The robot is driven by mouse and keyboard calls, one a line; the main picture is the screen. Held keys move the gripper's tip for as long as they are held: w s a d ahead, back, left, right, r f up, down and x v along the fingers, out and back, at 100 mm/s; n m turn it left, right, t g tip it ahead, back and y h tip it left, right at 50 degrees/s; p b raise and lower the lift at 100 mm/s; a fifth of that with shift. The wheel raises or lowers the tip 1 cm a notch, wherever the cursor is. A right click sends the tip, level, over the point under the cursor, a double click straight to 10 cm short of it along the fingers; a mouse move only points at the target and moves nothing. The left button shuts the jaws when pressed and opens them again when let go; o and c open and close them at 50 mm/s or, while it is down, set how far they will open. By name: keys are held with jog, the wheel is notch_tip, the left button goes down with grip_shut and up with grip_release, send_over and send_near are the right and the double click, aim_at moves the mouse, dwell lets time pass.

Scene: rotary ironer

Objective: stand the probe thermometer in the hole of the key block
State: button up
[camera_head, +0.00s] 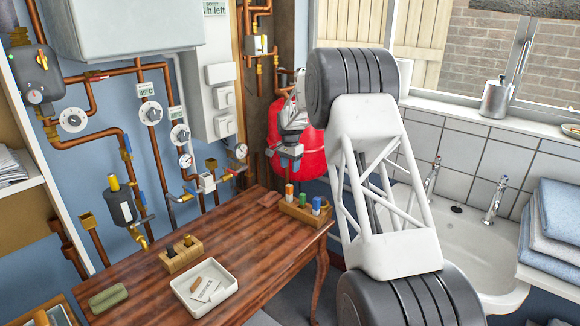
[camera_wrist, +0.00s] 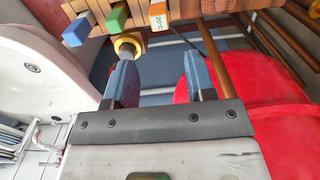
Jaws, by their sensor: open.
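An orange item with a white "20°C" face, which looks like the probe thermometer (camera_wrist: 158,15), stands in a wooden rack in the wrist view. It shows as an orange top in the head view (camera_head: 289,189). In the head view my gripper (camera_head: 290,158) is just above and behind the rack.
The rack (camera_head: 303,215) also holds a green item (camera_wrist: 115,14) and a blue item (camera_wrist: 77,32). A yellow ring (camera_wrist: 128,46) shows near the left finger. A white tray (camera_head: 204,288) and a green object (camera_head: 108,298) lie on the table. Pipes stand behind; a sink (camera_head: 460,240) is right.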

dwell(0.4)
jog(key=s+d+r+n, duration=0.1)
jog(key=s+d+r, duration=0.1)
jog(key=s+r, duration=0.75)
jog(key=s+d+r+n+t, duration=0.15)
jog(key=s+r, duration=0.35)
jog(key=s, duration=0.9)
jog(key=s+d+r+n, duration=0.2)
jog(key=s+r, duration=0.5)
jog(key=s, duration=0.4)
jog(key=s+d+f+n, duration=0.1)
jog(key=s+f+n, duration=0.1)
jog(key=s, duration=1.7)
jog(key=s+d+f+n+t, duration=0.1)
jog(key=s+f+n, duration=0.1)
jog(key=s, duration=1.8)
jog(key=shift+s+d+f, duration=0.15)
jog(key=shift+d+f, duration=0.2)
jog(key=shift+f, duration=0.2)
